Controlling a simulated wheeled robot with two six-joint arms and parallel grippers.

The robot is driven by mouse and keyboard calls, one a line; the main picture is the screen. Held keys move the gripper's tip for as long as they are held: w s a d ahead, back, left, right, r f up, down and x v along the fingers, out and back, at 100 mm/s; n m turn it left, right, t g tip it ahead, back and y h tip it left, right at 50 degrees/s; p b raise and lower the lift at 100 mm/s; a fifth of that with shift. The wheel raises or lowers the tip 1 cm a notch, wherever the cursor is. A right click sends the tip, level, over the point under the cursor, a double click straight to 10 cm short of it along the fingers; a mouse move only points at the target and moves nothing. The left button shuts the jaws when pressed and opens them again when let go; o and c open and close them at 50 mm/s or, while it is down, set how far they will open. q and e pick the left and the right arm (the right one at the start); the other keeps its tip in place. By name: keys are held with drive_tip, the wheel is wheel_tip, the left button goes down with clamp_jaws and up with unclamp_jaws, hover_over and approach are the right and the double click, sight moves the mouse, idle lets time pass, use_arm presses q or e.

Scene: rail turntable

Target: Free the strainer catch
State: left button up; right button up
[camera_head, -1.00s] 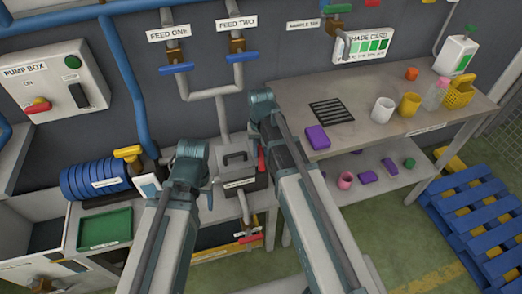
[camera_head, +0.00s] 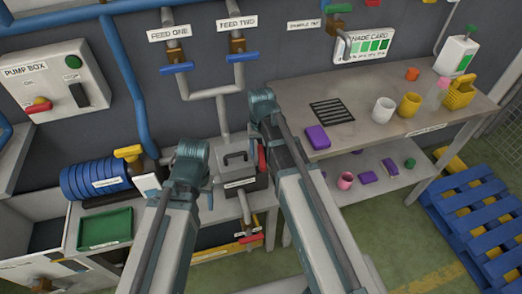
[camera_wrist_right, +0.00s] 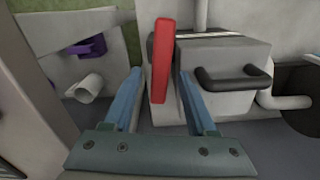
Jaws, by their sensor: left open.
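The strainer is a grey box (camera_head: 238,180) with a black lid handle, on the bench below the feed pipes. Its red catch (camera_head: 262,158) is on its right side, partly hidden by my right arm. In the right wrist view the red catch (camera_wrist_right: 162,60) stands nearly upright beside the strainer box (camera_wrist_right: 225,62). My right gripper (camera_wrist_right: 159,76) is open, with one finger on each side of the catch and visible gaps. My left gripper (camera_head: 208,194) is open and empty, just left of the strainer; its fingers are mostly hidden behind its arm.
A green tray (camera_head: 105,228) and blue drum (camera_head: 95,180) are at the left. A steel table (camera_head: 350,150) at the right holds cups and a purple block (camera_head: 317,137). The feed pipes (camera_head: 215,93) run above the strainer. Blue pallets (camera_head: 475,215) lie on the floor.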

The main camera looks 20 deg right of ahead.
use_arm(q)
wheel_tip(320, 180, up, 14)
drive_tip(key=p, duration=1.4)
use_arm(e)
wheel_tip(320, 180, up, 14)
use_arm(q)
drive_tip(key=shift+f, duration=0.1)
use_arm(e)
drive_tip(key=shift+f, duration=0.1)
